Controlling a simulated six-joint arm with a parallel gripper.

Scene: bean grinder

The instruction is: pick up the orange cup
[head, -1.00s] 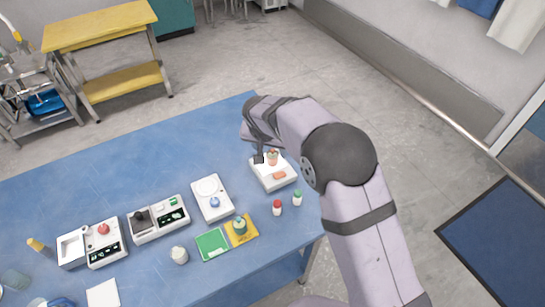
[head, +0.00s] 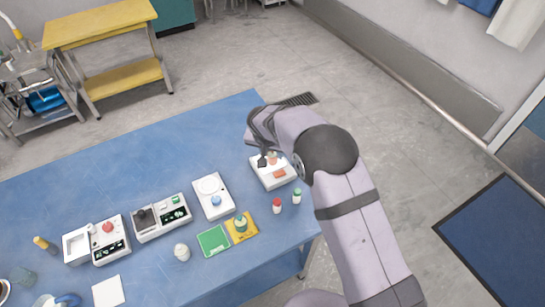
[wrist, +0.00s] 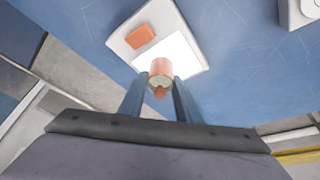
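The orange cup (head: 273,158) stands on a white grinder-like device (head: 260,178) near the right end of the blue table, partly hidden by my gripper in the head view. In the wrist view the cup (wrist: 161,67) shows between the ends of my two dark fingers. My gripper (wrist: 159,84) is open, with one finger on each side of the cup. I cannot tell whether either finger touches it. In the head view my gripper (head: 262,158) is at the cup's left side.
An orange pad (head: 279,174) lies on the same white device. A red-capped bottle (head: 276,206) and a green-capped bottle (head: 297,196) stand just in front. A white scale-like device (head: 222,204) is to the left.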

